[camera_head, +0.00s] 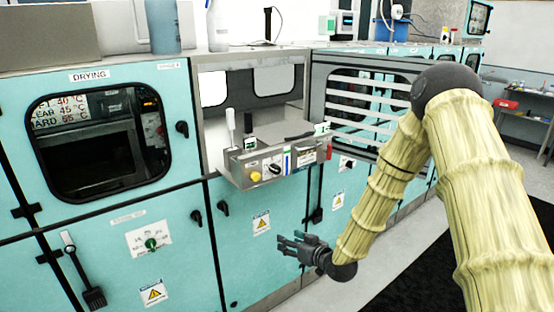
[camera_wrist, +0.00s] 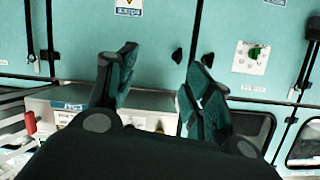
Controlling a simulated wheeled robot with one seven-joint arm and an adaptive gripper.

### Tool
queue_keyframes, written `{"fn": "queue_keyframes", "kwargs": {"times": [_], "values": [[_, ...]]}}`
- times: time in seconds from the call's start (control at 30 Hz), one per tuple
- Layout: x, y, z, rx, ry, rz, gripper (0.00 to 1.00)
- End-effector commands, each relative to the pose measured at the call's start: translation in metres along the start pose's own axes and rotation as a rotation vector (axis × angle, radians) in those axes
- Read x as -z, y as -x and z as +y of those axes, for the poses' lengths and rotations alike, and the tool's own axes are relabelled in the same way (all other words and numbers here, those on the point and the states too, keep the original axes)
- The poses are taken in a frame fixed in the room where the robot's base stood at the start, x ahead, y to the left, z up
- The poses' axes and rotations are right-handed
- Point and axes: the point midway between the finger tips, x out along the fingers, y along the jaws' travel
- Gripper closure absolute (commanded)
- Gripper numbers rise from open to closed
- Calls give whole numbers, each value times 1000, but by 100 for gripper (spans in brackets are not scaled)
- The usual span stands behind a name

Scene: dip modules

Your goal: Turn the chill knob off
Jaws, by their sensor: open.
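I cannot read a label that tells which knob is the chill knob. A black knob (camera_head: 274,169) sits on the front of the steel control box (camera_head: 240,172), beside a yellow button. A green knob (camera_head: 151,243) sits on a white plate on the lower left teal door; it also shows in the wrist view (camera_wrist: 254,51). Another white dial plate (camera_head: 347,163) is right of the control box, too small to read. My gripper (camera_head: 287,244) is open and empty, below the control box in front of the teal doors. Its two fingers (camera_wrist: 163,60) stand apart in the wrist view.
The drying cabinet (camera_head: 88,76) with its window stands at left. Black door handles (camera_head: 196,217) and a lever (camera_head: 84,275) stick out of the fronts. A slatted grille (camera_head: 370,105) is at right. Floor at lower right is clear, with a black mat (camera_head: 420,270).

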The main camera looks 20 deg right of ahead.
Motion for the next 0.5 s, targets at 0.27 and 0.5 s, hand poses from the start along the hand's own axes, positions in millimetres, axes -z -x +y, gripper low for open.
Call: {"fn": "queue_keyframes", "kwargs": {"times": [0.27, 0.5], "values": [[166, 6, 24, 49, 85, 286, 49], [193, 3, 27, 59, 102, 333, 49]]}}
